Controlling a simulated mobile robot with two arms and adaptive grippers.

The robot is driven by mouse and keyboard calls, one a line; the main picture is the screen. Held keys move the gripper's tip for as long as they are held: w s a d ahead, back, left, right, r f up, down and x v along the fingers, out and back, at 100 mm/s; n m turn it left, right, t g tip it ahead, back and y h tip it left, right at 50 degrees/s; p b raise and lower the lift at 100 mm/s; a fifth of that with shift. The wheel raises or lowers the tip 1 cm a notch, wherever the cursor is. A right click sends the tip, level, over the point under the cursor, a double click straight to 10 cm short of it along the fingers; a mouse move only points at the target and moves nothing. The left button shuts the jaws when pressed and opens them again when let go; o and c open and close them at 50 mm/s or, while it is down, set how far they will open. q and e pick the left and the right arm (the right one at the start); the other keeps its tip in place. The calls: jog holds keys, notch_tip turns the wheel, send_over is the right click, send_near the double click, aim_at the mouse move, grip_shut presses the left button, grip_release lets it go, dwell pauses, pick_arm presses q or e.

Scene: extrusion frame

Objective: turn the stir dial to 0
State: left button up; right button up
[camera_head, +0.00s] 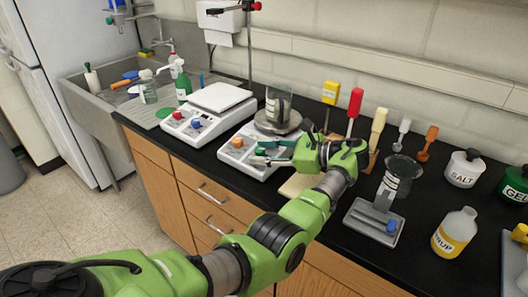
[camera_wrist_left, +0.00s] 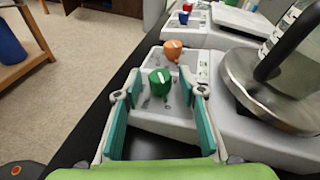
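The hot-plate stirrer (camera_head: 232,158) stands on the black counter, with a glass beaker (camera_head: 278,106) on its round plate. Its front panel has an orange dial (camera_wrist_left: 172,50) and a green dial (camera_wrist_left: 160,82), each with a pale pointer mark. I cannot read which one is labelled stir. My left gripper (camera_head: 268,152) is open over the front panel. In the left wrist view, its teal fingers (camera_wrist_left: 161,92) stand apart, with the green dial showing in the gap between them. I cannot tell whether either finger touches it. My right gripper is not in view.
A white device (camera_head: 208,116) with red and blue knobs stands to the left, before the sink (camera_head: 92,110). Coloured spatulas stand upright behind my gripper.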

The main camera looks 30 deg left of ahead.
pick_arm(q)
jog(key=shift+v, duration=3.7)
